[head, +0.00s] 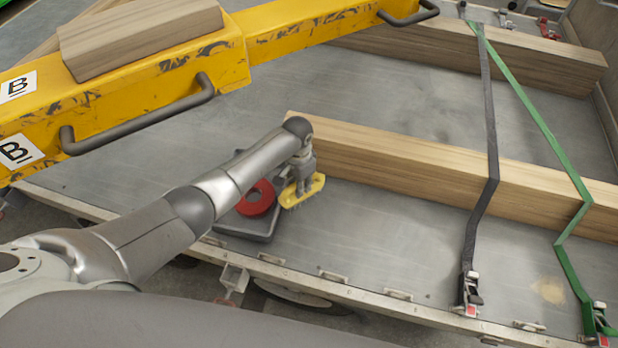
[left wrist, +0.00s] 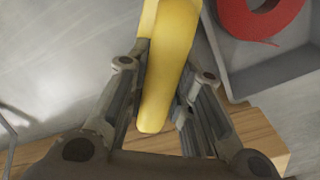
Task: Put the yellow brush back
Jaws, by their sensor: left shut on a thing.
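The yellow brush (head: 302,190) is in my left gripper (head: 300,172), to the right of a grey tray in the head view. The left wrist view shows the brush's yellow body (left wrist: 170,65) between the two fingers of the left gripper (left wrist: 158,95), which are shut on it. Bristles show under the brush in the head view. The grey tray (head: 240,227) lies near the trailer bed's front edge, partly hidden by my left arm. It holds a red ring-shaped roll (head: 257,198). The tray's wall (left wrist: 275,75) and the roll (left wrist: 262,20) also show in the left wrist view. My right gripper is not in view.
A long wooden beam (head: 400,165) lies just behind the brush. A black strap (head: 482,205) and a green strap (head: 575,205) cross it at the right. A yellow frame (head: 130,100) with handles spans the upper left. Bare trailer bed (head: 370,235) lies right of the brush.

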